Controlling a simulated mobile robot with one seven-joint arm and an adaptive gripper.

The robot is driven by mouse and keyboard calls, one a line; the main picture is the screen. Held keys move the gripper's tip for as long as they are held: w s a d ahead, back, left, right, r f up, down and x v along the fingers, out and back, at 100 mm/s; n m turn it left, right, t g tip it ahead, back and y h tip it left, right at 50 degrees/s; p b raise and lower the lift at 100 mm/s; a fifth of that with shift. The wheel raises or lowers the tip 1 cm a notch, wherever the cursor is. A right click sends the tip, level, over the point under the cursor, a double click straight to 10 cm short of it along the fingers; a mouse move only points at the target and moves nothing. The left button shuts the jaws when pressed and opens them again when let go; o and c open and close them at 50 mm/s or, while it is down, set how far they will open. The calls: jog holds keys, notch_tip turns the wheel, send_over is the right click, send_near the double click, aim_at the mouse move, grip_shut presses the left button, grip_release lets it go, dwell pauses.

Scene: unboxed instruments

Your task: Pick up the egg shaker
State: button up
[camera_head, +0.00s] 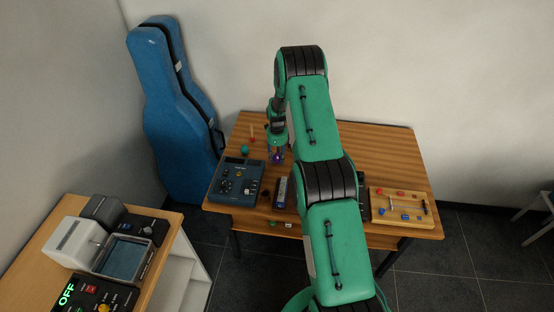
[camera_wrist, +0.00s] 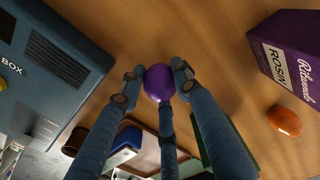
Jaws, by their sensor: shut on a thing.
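The egg shaker (camera_wrist: 158,82) is smooth and purple, and it sits between the fingertips of my gripper (camera_wrist: 159,80) in the wrist view. The fingers are shut on it and touch its sides. In the head view my gripper (camera_head: 277,153) is over the back left part of the wooden table, right of the dark blue-grey rhythm device. Only a small purple spot of the egg shaker shows there. I cannot tell whether it touches the tabletop.
The blue-grey device (camera_head: 238,182) lies close left of my gripper. A purple rosin box (camera_wrist: 290,50) and an orange rounded item (camera_wrist: 285,120) are to the right in the wrist view. A wooden board (camera_head: 385,211) with coloured pieces lies at the table's right.

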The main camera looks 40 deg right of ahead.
aim_at(277, 154)
jog(key=shift+r, duration=4.7)
